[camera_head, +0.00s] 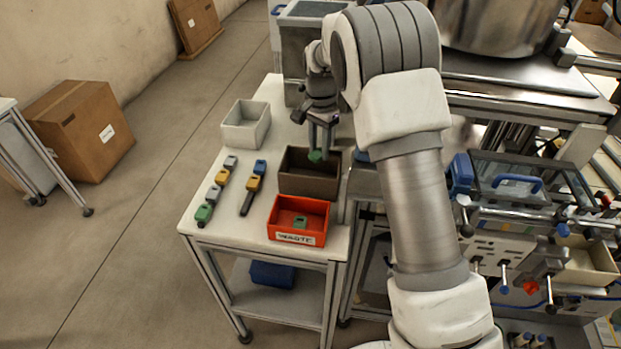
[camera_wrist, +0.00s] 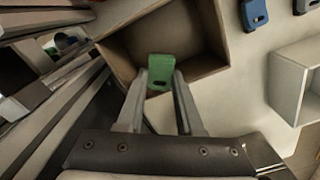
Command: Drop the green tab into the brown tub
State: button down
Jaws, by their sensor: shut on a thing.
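My gripper (camera_head: 321,141) is shut on a green tab (camera_head: 316,156) in the head view. The brown tub (camera_head: 308,186) stands on the white table, and the tab is over its far part. In the wrist view the green tab (camera_wrist: 161,72) sits between my two fingertips (camera_wrist: 160,80), with the open brown tub (camera_wrist: 213,68) behind and below it. The tub's visible floor looks empty. Part of the tub is hidden by my gripper.
A red bin (camera_head: 299,221) labelled "WASTE" holds a green piece in front of the tub. A white tub (camera_head: 246,124) stands at the back left. Several grey, yellow, blue and green tabs lie in two rows on the white table (camera_head: 232,231).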

jog(key=shift+c, duration=2.4)
grip_release()
notch_tip(320, 180, up, 18)
jog(key=shift+f+p, duration=0.25)
jog(key=shift+p, duration=0.05)
